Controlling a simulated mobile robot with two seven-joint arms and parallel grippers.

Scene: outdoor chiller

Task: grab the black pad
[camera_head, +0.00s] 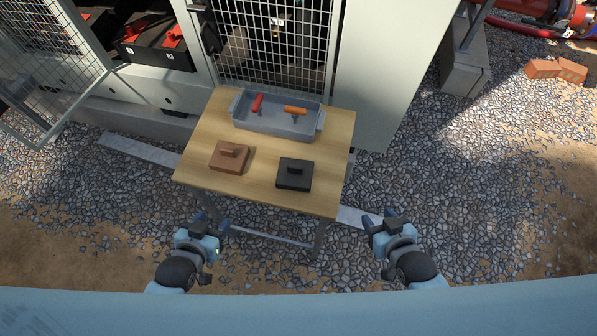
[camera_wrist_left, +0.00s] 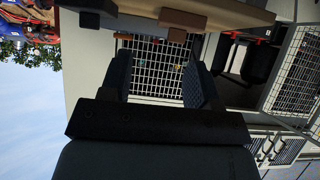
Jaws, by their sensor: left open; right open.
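My left gripper (camera_head: 206,226) is open and empty in front of the table, below and left of the black pad. My right gripper (camera_head: 379,220) is open and empty, right of the table's front corner. In the left wrist view, the open left fingers (camera_wrist_left: 158,65) hold nothing; dark and brown blocks, apparently the pads, show at the top edge.
A grey tray (camera_head: 270,131) with a red-handled and an orange-handled tool stands at the table's back. Behind is a cabinet with a mesh door (camera_head: 275,45); another mesh door (camera_head: 50,65) stands open at left. Bricks (camera_head: 557,69) lie on gravel at right.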

